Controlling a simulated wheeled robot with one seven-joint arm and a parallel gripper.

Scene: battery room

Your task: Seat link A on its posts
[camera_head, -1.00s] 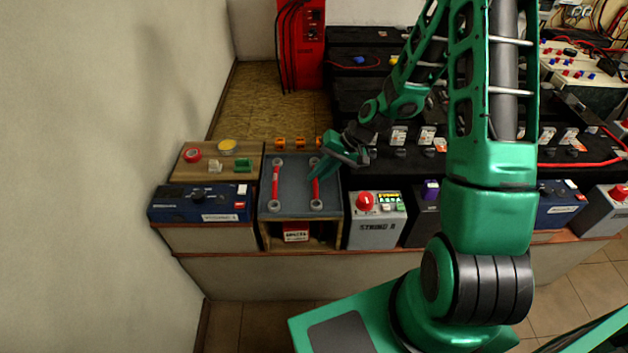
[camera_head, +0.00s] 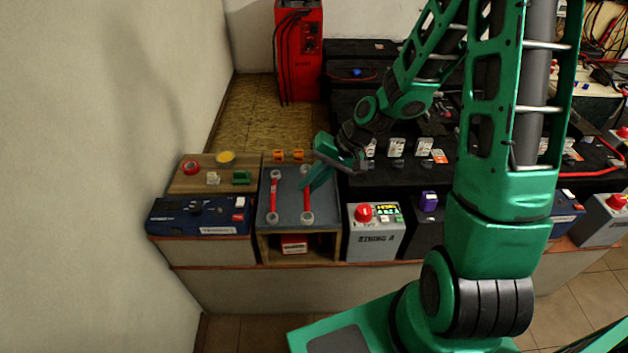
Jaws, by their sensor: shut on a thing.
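Two red links with grey ring ends are on the grey tray top in the middle left of the head view. The left link (camera_head: 274,196) lies lengthwise on the tray (camera_head: 290,219). My gripper (camera_head: 308,184) is at the right link (camera_head: 307,201) and is shut on its bar, with the fingers coming down from the upper right. Which link is link A cannot be told. The posts cannot be made out, and whether the held link touches the tray is not clear.
A grey box marked STRING A (camera_head: 376,238) with a red knob stands right of the tray. A blue device (camera_head: 200,217) stands left. A wooden board (camera_head: 201,178) holds small parts. Orange clips (camera_head: 289,155) sit behind the tray. Black batteries (camera_head: 385,182) fill the right.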

